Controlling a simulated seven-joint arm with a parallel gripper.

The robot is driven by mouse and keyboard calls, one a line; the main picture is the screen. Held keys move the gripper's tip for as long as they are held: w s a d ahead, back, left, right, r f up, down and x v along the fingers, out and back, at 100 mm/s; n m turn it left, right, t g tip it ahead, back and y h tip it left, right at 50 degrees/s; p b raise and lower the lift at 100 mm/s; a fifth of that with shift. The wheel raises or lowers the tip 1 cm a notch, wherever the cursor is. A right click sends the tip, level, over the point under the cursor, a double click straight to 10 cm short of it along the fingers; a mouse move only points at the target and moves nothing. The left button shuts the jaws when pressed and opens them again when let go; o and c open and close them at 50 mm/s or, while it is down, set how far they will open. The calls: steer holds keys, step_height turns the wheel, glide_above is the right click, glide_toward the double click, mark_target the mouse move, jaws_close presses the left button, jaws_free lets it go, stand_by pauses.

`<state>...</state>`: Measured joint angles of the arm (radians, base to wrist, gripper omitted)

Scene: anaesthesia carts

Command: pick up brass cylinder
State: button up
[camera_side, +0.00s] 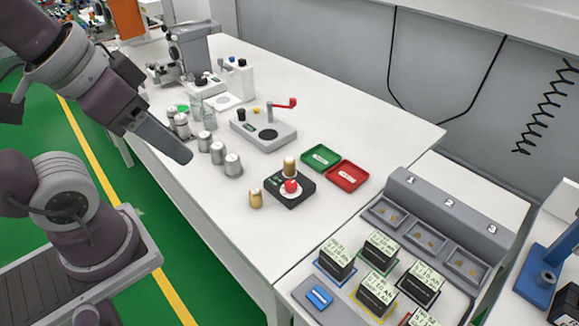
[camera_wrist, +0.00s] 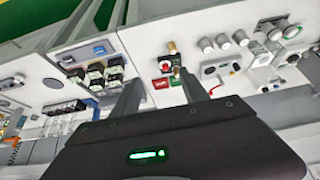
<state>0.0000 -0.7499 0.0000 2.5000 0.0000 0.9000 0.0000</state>
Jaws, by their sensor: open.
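A brass cylinder (camera_side: 255,198) stands upright on the white table, left of a small black device (camera_side: 291,200). A second brass cylinder (camera_side: 289,166) stands at the back of that device, behind its red knob (camera_side: 291,186). In the wrist view the first brass cylinder (camera_wrist: 172,47) is beyond my fingertips, and the second (camera_wrist: 177,71) appears close to the right fingertip. My gripper (camera_side: 182,153) is up and left of both cylinders in the side view, apart from them. In the wrist view my gripper (camera_wrist: 160,79) has its fingers spread with nothing held between them.
Several grey metal cylinders (camera_side: 233,165) stand along the table's left edge. A grey fixture with a red handle (camera_side: 264,128), a green tray (camera_side: 321,158) and a red tray (camera_side: 347,176) lie behind. Labelled boxes (camera_side: 336,262) stand at front right.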

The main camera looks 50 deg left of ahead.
steer(key=n+g, duration=0.5)
steer(key=n, duration=1.3)
glide_above(290, 160)
steer(key=s, duration=0.1)
step_height(290, 160, down, 15)
steer(key=shift+r, duration=0.1)
steer(key=shift+n+g, duration=0.3)
steer(key=shift+n, duration=0.2)
steer(key=f, duration=0.5)
steer(key=w+f, duration=0.1)
steer(key=f, duration=0.2)
steer(key=shift+f, duration=0.6)
jaws_close()
